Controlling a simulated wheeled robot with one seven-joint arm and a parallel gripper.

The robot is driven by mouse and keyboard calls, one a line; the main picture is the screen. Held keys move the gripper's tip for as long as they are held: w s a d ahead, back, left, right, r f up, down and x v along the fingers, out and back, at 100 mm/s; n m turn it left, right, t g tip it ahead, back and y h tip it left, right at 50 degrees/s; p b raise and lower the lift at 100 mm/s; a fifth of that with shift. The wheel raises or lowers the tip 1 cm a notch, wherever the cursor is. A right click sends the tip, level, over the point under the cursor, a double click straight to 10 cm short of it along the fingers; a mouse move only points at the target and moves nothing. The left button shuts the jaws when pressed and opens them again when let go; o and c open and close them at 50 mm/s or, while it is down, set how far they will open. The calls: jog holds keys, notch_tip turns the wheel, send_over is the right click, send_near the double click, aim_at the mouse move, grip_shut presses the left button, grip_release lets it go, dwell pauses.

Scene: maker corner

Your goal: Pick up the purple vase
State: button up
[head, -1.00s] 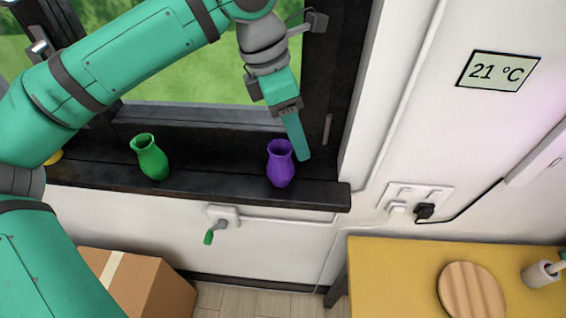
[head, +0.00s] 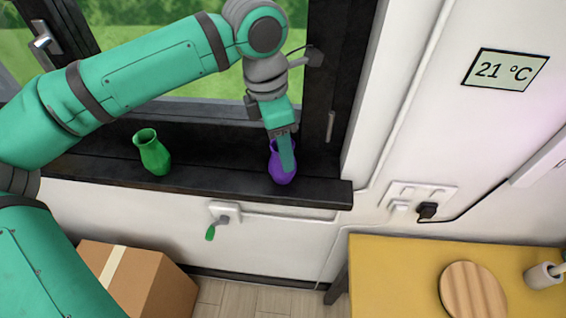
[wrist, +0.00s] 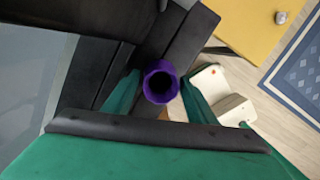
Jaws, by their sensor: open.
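The purple vase (head: 275,166) stands upright on the dark window sill, near the sill's right end. My gripper (head: 283,158) points down over it and partly hides it in the head view. In the wrist view the vase's round open mouth (wrist: 160,82) lies between the two green fingers of my gripper (wrist: 161,92). The fingers are open, one on each side of the vase, with a small gap on each side. Whether either finger touches the vase I cannot tell.
A green vase (head: 153,153) stands on the sill (head: 215,180) to the left. The window frame is close behind. A crank handle (head: 221,218) sticks out from the wall below the sill. A yellow table (head: 390,270) and a cardboard box (head: 140,285) stand lower down.

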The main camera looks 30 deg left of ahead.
aim_at(275, 169)
jog(key=shift+w+d+f, duration=0.1)
jog(key=shift+d+f, duration=0.05)
jog(key=shift+f, duration=0.8)
jog(key=shift+w+d+f, duration=0.1)
jog(key=shift+d+f, duration=0.05)
jog(key=shift+f, duration=0.8)
jog(key=c, duration=0.7)
jog(key=shift+r, duration=0.15)
